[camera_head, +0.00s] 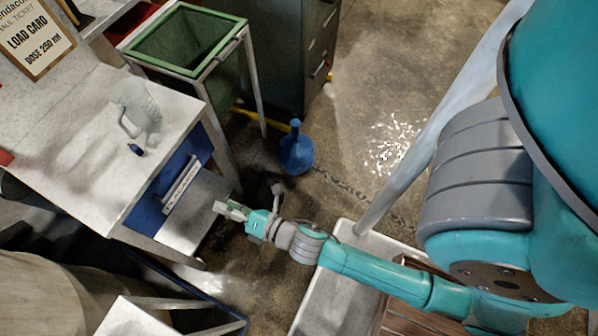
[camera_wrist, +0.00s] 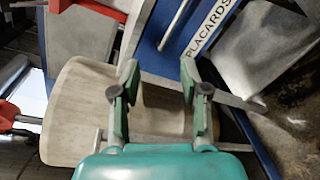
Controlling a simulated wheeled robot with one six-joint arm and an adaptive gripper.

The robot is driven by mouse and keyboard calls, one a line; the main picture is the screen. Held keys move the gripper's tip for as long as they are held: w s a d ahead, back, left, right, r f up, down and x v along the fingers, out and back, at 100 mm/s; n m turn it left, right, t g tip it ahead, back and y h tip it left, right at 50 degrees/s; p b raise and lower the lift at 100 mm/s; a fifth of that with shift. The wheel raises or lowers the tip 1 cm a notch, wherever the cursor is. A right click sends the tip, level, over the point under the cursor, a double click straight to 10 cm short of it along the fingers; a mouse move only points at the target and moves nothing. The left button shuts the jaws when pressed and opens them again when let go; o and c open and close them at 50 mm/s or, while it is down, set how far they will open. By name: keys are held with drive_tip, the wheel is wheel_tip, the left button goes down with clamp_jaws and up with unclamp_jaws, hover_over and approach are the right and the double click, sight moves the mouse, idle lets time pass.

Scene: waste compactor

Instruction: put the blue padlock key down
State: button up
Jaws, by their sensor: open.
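A small dark blue object (camera_head: 136,149), which looks like the blue padlock key, lies on the pale worktop (camera_head: 80,150) beside a clear, whitish jug. It is too small to make out its shape. My gripper (camera_head: 232,210) is off the worktop's front right side, apart from the key and in front of the blue drawer. In the wrist view my gripper (camera_wrist: 158,72) has its two fingers apart with nothing held between them. I do not make out the key in the wrist view.
The blue drawer (camera_head: 170,183), labelled PLACARDS in the wrist view (camera_wrist: 205,35), is under the worktop. The whitish jug (camera_head: 140,108) stands on top. A green-rimmed bin (camera_head: 185,72), a blue bottle (camera_head: 296,152) and a round wooden top (camera_head: 50,300) are nearby. Floor is clear at upper right.

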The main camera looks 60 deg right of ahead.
drive_tip(key=s+r+m, duration=0.5)
drive_tip(key=s+m, duration=0.6)
drive_tip(key=s, duration=0.1)
drive_tip(key=s+r+m+g, duration=0.1)
drive_tip(key=s+r+m, duration=0.4)
drive_tip(key=s+m, duration=0.6)
drive_tip(key=shift+s+m+g, duration=0.3)
drive_tip(key=shift+s+m, duration=0.1)
drive_tip(key=shift+s, duration=0.3)
drive_tip(key=shift+o, duration=0.5)
drive_tip(key=shift+s+d+r+m, duration=0.15)
drive_tip(key=shift+s+m, duration=0.05)
drive_tip(key=shift+m, duration=0.2)
